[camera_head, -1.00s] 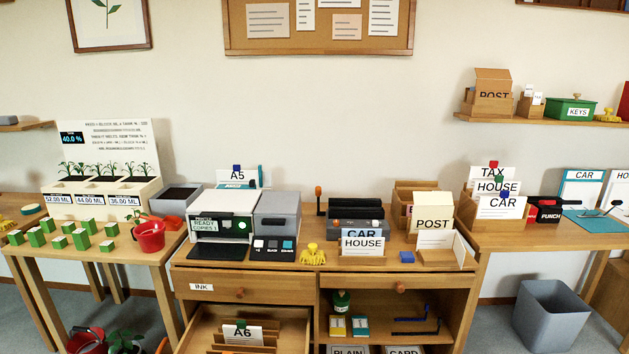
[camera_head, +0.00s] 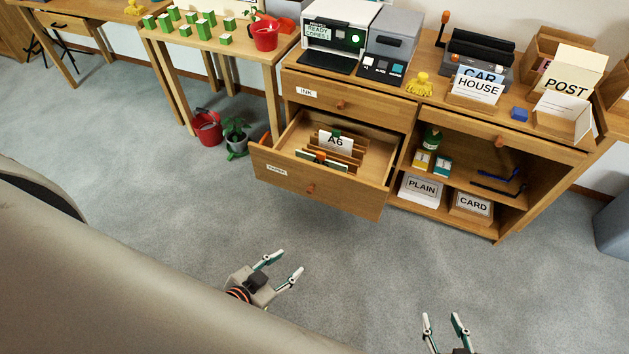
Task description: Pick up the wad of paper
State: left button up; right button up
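I see no wad of paper that I can make out in the head view. My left gripper (camera_head: 280,270) is over the grey carpet in the lower middle, its two fingers spread, with nothing between them. My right gripper (camera_head: 444,326) is at the bottom edge, its fingers apart and empty. Both grippers are in front of the desk and well clear of it.
The wooden desk (camera_head: 365,97) has an open drawer (camera_head: 311,189) with an A6 divider jutting out. PLAIN (camera_head: 421,190) and CARD (camera_head: 472,204) boxes sit on the low shelf. A grey bin (camera_head: 613,228) is at right.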

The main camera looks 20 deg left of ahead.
aim_at(333, 142)
jog(key=i+j, duration=0.1)
jog(key=j, duration=0.4)
jog(key=i+j, duration=0.1)
jog(key=j, duration=0.9)
jog(key=i+z, duration=0.05)
jog(key=i, duration=0.05)
